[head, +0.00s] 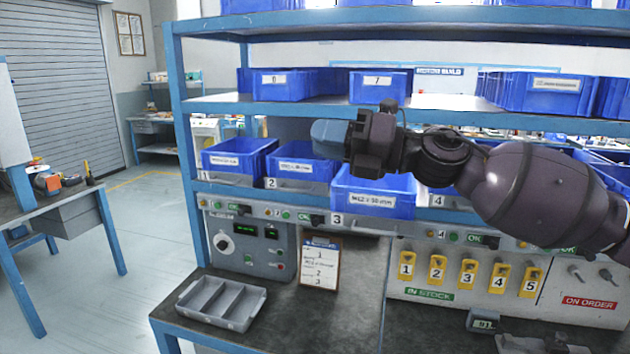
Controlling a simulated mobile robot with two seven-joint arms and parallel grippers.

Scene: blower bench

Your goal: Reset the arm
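My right arm reaches in from the right edge, across the front of the shelf rack. Its gripper (340,138) points left, in front of the middle shelves at about the height of the small bins. A blue-grey block-like shape shows at its tip. I cannot tell whether this is the fingers or something between them, nor whether the gripper is open or shut. The arm hides part of the bins behind it. My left gripper is not in view.
Blue bin 1 (235,158), bin 2 (300,168) and bin 3 (373,196) sit on the rack (178,110). A grey divided tray (222,303) lies on the bench, left of a clipboard (320,263). Yellow numbered holders (468,273) stand at right. Floor at left is open.

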